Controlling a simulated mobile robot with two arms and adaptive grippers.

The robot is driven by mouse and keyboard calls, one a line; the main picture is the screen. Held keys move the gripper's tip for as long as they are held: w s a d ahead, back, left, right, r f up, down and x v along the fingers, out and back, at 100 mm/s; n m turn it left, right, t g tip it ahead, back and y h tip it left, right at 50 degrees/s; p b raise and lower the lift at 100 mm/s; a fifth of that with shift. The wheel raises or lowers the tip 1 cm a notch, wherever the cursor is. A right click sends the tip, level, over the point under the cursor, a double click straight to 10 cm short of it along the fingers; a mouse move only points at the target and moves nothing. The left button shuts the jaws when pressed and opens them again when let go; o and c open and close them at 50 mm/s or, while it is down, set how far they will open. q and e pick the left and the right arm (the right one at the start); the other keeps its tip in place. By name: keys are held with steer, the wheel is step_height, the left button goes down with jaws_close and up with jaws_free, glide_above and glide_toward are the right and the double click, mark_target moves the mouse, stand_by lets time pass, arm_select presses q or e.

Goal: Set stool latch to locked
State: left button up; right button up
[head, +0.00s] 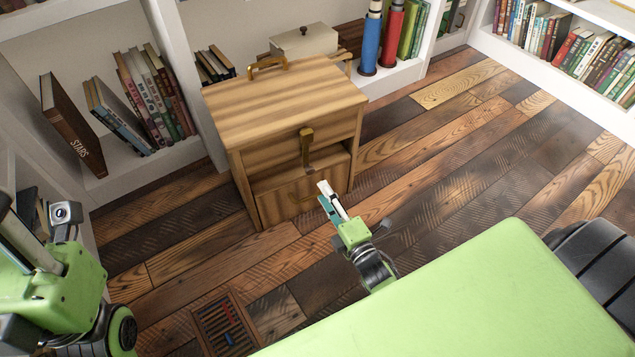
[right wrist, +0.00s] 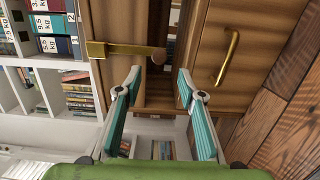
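The stool (head: 285,98) is a striped wooden, box-like piece with a brass handle on top. Its brass latch (head: 306,142) hangs down on the front, over the open gap above a lower panel. In the right wrist view the latch (right wrist: 125,49) is a bar running from a plate at left to a round brown end near the gap. My right gripper (head: 326,195) is open and empty in front of the stool; in its wrist view the fingers (right wrist: 160,82) stand apart below the latch end, not visibly touching it. My left arm shows at left; its fingers cannot be made out.
A brass pull (right wrist: 228,60) is on the lower panel. White bookshelves (head: 180,160) with books stand left and behind; another (head: 600,100) stands at right. A small wooden tray (head: 226,325) lies on the plank floor at the front. Floor right of the stool is clear.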

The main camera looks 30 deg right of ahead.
steer(key=shift+s, duration=2.3)
